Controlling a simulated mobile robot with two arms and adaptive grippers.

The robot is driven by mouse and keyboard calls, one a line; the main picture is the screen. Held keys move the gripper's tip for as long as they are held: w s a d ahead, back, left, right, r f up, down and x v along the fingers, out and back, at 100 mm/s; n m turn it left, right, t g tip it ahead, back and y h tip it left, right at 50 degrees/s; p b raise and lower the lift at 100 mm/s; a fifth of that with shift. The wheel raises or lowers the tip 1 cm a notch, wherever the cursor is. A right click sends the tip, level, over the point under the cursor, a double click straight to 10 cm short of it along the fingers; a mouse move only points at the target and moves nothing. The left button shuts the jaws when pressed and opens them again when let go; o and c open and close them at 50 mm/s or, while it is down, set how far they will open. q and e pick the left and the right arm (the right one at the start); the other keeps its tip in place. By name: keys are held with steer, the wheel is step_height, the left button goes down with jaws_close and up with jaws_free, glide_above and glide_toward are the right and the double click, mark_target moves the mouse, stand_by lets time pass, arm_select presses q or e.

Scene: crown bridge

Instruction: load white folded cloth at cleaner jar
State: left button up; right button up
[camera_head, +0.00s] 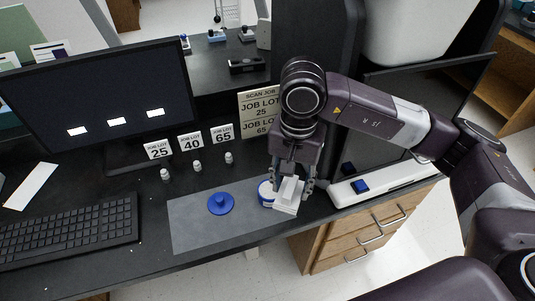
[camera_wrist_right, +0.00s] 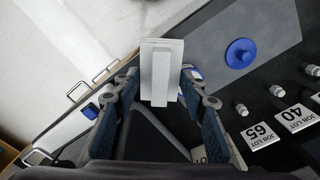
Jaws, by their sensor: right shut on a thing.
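My right gripper (camera_head: 290,184) is shut on the white folded cloth (camera_head: 286,196), which it holds by the front edge of the desk. The cloth also shows between the fingers in the right wrist view (camera_wrist_right: 160,72). The white and blue cleaner jar (camera_head: 265,193) is just left of the cloth and partly hidden by it and the gripper. I cannot tell whether cloth and jar touch. The round blue lid (camera_head: 221,203) with a knob lies on the grey mat (camera_head: 190,235), left of the jar; the right wrist view shows it too (camera_wrist_right: 240,53). My left gripper is not in view.
Several small white-capped bottles (camera_head: 197,166) stand before the number cards 25, 40 and 65 (camera_head: 191,141). A keyboard (camera_head: 70,228) and monitor (camera_head: 100,95) are at left. A white device with a blue pad (camera_head: 385,183) is at right. The mat's left part is clear.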

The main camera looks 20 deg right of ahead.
steer(key=w+f+m+p, duration=0.1)
steer(key=w+m+p, duration=0.1)
steer(key=m, duration=0.4)
steer(key=w+a+f+m+p, duration=0.1)
steer(key=w+m+p, duration=0.1)
steer(key=m, duration=0.4)
steer(key=w+f+m+p, duration=0.1)
steer(key=w+m+p, duration=0.1)
steer(key=w+m, duration=0.2)
steer(key=shift+a+f+m, duration=0.15)
steer(key=shift+m, duration=0.5)
steer(key=shift+a+f+m, duration=0.15)
steer(key=shift+m, duration=0.5)
step_height(320, 180, down, 4)
steer(key=shift+r+b, duration=0.25)
steer(key=shift+b, duration=0.75)
steer(key=shift+w+f, duration=0.1)
steer(key=shift+f, duration=0.35)
arm_select(q)
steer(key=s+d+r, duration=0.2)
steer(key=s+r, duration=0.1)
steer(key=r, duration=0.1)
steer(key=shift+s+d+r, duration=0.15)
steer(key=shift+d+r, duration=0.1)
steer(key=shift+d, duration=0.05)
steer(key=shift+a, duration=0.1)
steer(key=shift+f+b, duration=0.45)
steer(key=shift+b, duration=0.2)
arm_select(e)
steer(key=shift+f, duration=0.5)
